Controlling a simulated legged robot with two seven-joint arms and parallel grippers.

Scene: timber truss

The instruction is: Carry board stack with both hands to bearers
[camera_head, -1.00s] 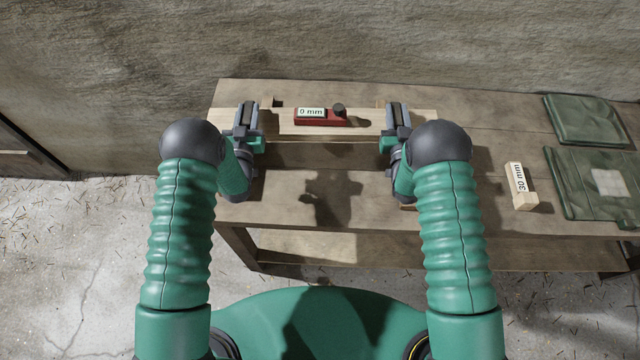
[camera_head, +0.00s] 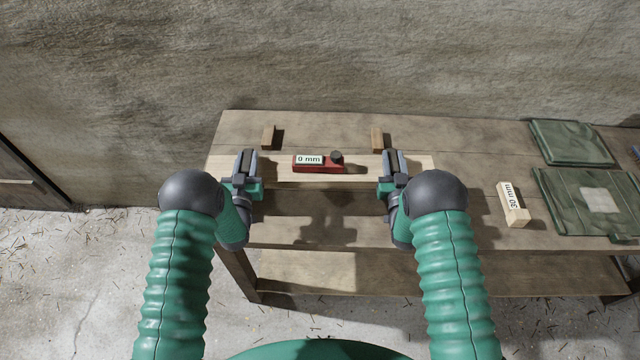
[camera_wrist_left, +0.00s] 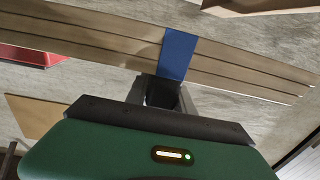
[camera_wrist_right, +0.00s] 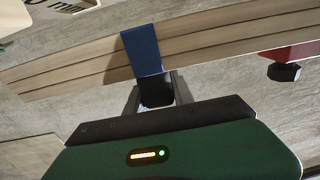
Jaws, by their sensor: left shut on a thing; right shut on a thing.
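The pale board stack (camera_head: 360,173) spans left to right between my grippers. Its layers show in the left wrist view (camera_wrist_left: 100,37) and right wrist view (camera_wrist_right: 220,42). My left gripper (camera_head: 246,163) is shut on its left part, at a blue band (camera_wrist_left: 179,53). My right gripper (camera_head: 392,164) is shut on its right part, at another blue band (camera_wrist_right: 142,50). The stack looks about level; its height above the bench is hard to judge. Two small wooden bearers, left (camera_head: 268,137) and right (camera_head: 377,140), lie on the bench behind the stack, apart from it.
A red device (camera_head: 318,163) marked "0 mm" appears at the stack's middle. On the bench (camera_head: 460,150), a block marked "30 mm" (camera_head: 513,205) and green folded cloths (camera_head: 570,142) lie to the right. A rough wall (camera_head: 330,50) stands behind.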

